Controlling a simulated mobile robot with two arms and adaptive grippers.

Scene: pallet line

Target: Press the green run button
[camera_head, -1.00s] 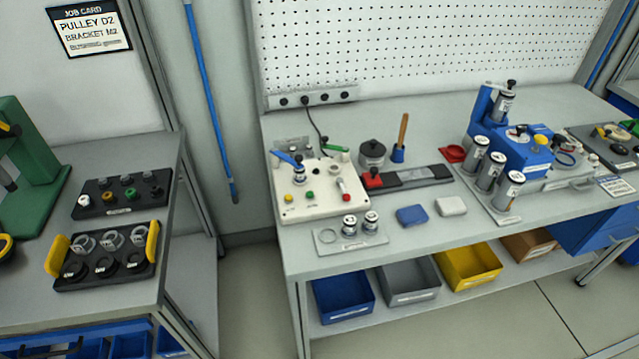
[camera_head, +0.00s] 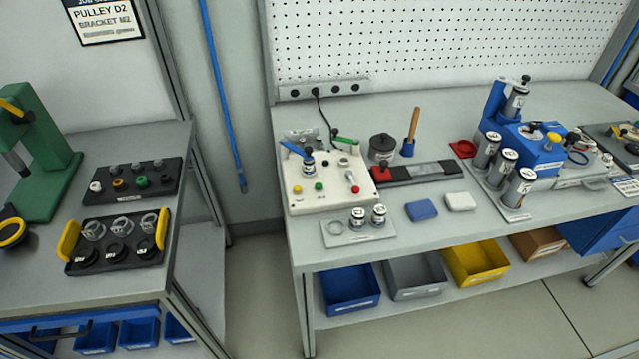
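The cream control box (camera_head: 333,187) stands on the middle workbench, towards its left end. On its top the green button (camera_head: 319,187) sits near the front, between a yellow button (camera_head: 297,190) on its left and a red-topped part (camera_head: 355,190) on its right. A blue-handled clamp (camera_head: 297,150) and a green-handled one (camera_head: 345,140) are at the box's back. Nothing covers the green button. Neither of my grippers is in view.
The bench (camera_head: 420,230) holds a small plate with two metal cylinders (camera_head: 358,235), blue and white blocks, and a blue fixture (camera_head: 535,150). A left table (camera_head: 40,265) carries black trays and a green press (camera_head: 45,150). Floor shows between the tables.

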